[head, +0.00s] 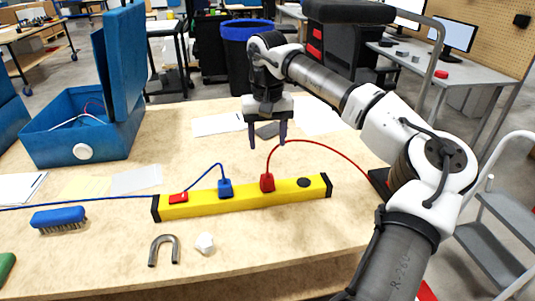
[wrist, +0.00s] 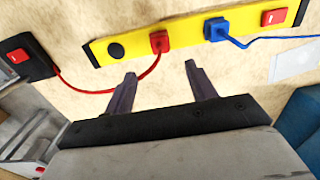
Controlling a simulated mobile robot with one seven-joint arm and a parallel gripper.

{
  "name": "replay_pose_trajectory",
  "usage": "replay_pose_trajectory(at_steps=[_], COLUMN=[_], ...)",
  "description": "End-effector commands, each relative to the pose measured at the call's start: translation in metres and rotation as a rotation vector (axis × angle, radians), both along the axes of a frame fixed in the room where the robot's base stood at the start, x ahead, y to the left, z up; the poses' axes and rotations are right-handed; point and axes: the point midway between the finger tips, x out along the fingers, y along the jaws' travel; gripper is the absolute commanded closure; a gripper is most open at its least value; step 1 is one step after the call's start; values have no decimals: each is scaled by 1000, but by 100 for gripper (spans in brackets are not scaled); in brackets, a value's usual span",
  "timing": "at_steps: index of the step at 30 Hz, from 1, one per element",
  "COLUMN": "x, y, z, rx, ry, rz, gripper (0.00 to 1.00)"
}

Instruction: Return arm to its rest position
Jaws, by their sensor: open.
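My gripper (head: 268,133) is open and empty, pointing down above the table behind the yellow power strip (head: 240,197). In the wrist view, the two fingers of my gripper (wrist: 158,85) are spread with nothing between them, and the strip (wrist: 130,48) lies beyond their tips. A red plug (head: 267,182) and a blue plug (head: 225,188) sit in the strip, and a red switch (head: 178,198) is at its left end. A red cable runs from the red plug to a dark box with a red switch (wrist: 18,57), which my arm partly hides in the head view.
A blue box (head: 60,140) with an upright lid stands at the left of the table. A brush (head: 58,217), a metal U-shaped piece (head: 164,250) and a small white piece (head: 205,243) lie in front. Papers (head: 218,124) lie behind the strip.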

Motion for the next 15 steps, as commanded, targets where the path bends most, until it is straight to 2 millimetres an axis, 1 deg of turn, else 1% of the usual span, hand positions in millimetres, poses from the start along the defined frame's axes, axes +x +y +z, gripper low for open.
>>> replay_pose_trajectory(at_steps=[4,14,15], x=[0,0,0], y=[0,0,5], z=[8,8,7], rx=[1,1,16], ry=[0,0,-2], rz=[0,0,1], gripper=[44,44,44])
